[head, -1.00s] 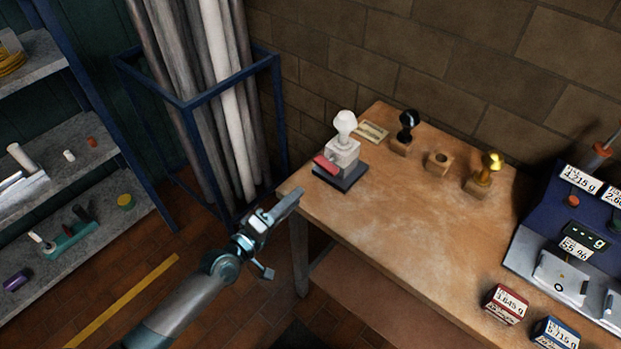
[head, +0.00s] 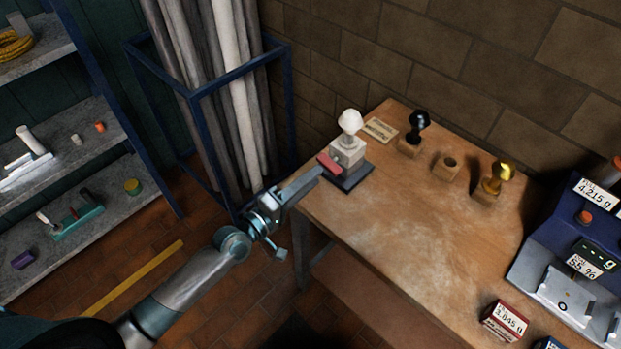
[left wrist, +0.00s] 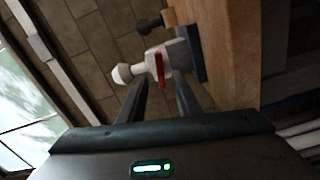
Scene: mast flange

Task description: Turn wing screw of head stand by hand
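The head stand (head: 346,153) has a white knob-like head on a pale block over a dark base, upright at the table's left corner. Its red wing screw (head: 328,163) sticks out on the side facing my left arm. My left gripper (head: 314,174) is right in front of the wing screw, at the table's left edge. In the left wrist view the left gripper (left wrist: 159,83) is open, its fingers apart. The wing screw (left wrist: 160,69) shows edge-on between the fingertips, at or just beyond them; I cannot tell whether they touch it. My right gripper is not in view.
On the wooden table (head: 410,235) stand a black knob (head: 418,122), an empty wooden block (head: 447,165) and a brass piece (head: 494,178). A label card (head: 380,130) lies behind the stand. A blue rack (head: 240,85) is at the left. The table's middle is clear.

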